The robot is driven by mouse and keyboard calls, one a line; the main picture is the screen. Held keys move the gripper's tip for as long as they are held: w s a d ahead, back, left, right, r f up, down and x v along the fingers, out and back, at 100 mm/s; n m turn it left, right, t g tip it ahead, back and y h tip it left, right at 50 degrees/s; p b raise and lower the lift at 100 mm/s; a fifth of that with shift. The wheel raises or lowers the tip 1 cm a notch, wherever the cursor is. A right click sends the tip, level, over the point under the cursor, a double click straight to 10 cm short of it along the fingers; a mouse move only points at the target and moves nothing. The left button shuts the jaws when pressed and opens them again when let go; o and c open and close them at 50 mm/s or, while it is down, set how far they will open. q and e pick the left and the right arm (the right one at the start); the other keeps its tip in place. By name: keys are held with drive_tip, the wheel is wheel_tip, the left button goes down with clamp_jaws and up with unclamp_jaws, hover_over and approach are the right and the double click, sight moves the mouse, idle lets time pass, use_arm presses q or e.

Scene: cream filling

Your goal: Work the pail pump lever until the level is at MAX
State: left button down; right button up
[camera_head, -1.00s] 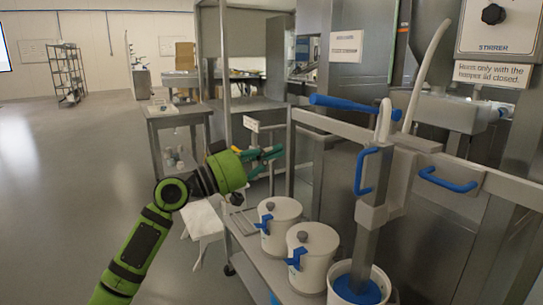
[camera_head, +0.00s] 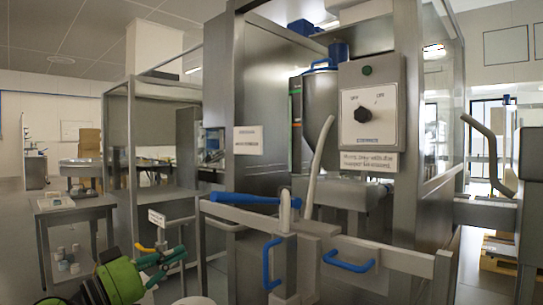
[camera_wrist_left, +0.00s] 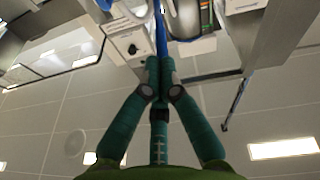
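The pump lever (camera_head: 245,199) is a blue bar lying nearly level at the top of the pale pump (camera_head: 285,212) in the head view. The pump's lower part and pail are below the frame. My left gripper (camera_head: 180,258) is at lower left, apart from the lever. In the left wrist view its teal fingers (camera_wrist_left: 159,68) converge with their tips together, holding nothing visible; a blue bar (camera_wrist_left: 161,30) shows beyond them. The steel hopper (camera_head: 318,105) has a green and orange strip (camera_head: 296,110); its level and MAX mark are unreadable. My right gripper is out of view.
A cart rail (camera_head: 390,255) with blue handles (camera_head: 348,265) is around the pump. A pale hose (camera_head: 318,165) rises behind it. The stirrer box (camera_head: 371,105) hangs on the machine. A shelf cart (camera_head: 75,212) stands at left.

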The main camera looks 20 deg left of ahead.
use_arm(q)
drive_tip(key=shift+r, duration=0.1)
idle(0.6)
drive_tip(key=w+r+g+y+p, duration=0.1)
drive_tip(key=w+r+g+p, duration=0.1)
drive_tip(key=r+p, duration=0.9)
drive_tip(key=w+d+r+g+y+p, duration=0.1)
drive_tip(key=r+g+p, duration=0.4)
drive_tip(key=r+p, duration=0.6)
drive_tip(key=y+p, duration=0.1)
drive_tip(key=p, duration=0.7)
drive_tip(key=shift+w+d, duration=0.25)
drive_tip(key=shift+w, duration=0.1)
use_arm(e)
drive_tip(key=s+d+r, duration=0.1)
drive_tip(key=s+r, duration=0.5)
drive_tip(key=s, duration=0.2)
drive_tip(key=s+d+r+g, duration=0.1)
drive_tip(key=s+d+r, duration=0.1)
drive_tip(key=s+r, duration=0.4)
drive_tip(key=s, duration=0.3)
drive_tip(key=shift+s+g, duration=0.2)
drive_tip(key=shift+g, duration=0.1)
use_arm(q)
drive_tip(key=shift+w, duration=0.1)
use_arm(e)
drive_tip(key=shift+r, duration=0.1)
